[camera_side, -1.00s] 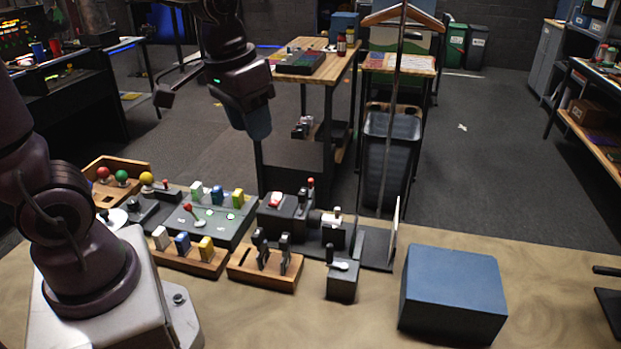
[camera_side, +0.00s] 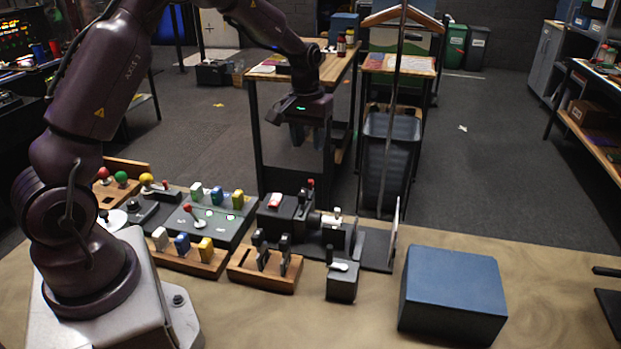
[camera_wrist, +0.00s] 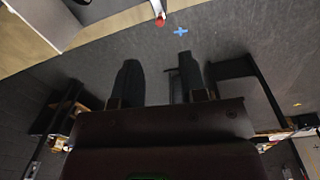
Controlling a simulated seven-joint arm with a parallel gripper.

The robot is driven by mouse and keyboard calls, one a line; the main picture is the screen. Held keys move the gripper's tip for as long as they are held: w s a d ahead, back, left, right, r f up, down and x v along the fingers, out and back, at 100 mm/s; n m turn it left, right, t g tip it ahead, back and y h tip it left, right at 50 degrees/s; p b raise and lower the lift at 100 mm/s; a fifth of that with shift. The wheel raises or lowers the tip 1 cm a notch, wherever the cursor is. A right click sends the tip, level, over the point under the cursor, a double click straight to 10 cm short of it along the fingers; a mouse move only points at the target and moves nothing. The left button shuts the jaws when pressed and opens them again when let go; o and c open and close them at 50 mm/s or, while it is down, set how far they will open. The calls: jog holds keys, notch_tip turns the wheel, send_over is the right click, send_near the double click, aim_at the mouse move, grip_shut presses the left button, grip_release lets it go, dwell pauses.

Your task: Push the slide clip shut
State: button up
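My gripper (camera_side: 307,135) hangs in the air above and behind the row of devices, fingers pointing down. In the wrist view its two dark fingers stand apart with nothing between them (camera_wrist: 160,82). I cannot tell for sure which device is the slide clip. A wooden block with two upright black clip-like pieces (camera_side: 265,278) stands at the front middle of the bench. Behind it and to its right, a dark unit with a pale cylinder and a small light knob (camera_side: 330,220) stands on a black base. My gripper touches neither.
A green-grey panel with a red lever (camera_side: 208,222) and colored blocks sits left. A wooden rack of three colored switches (camera_side: 190,259) lies before it. A small black box with a white lever (camera_side: 342,282) and a large blue box (camera_side: 453,294) stand right. A thin pole rises behind.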

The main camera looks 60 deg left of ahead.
aim_at(311, 181)
jog(key=f, duration=1)
jog(key=shift+w+d, duration=0.1)
jog(key=shift+d, duration=0.1)
grip_shut()
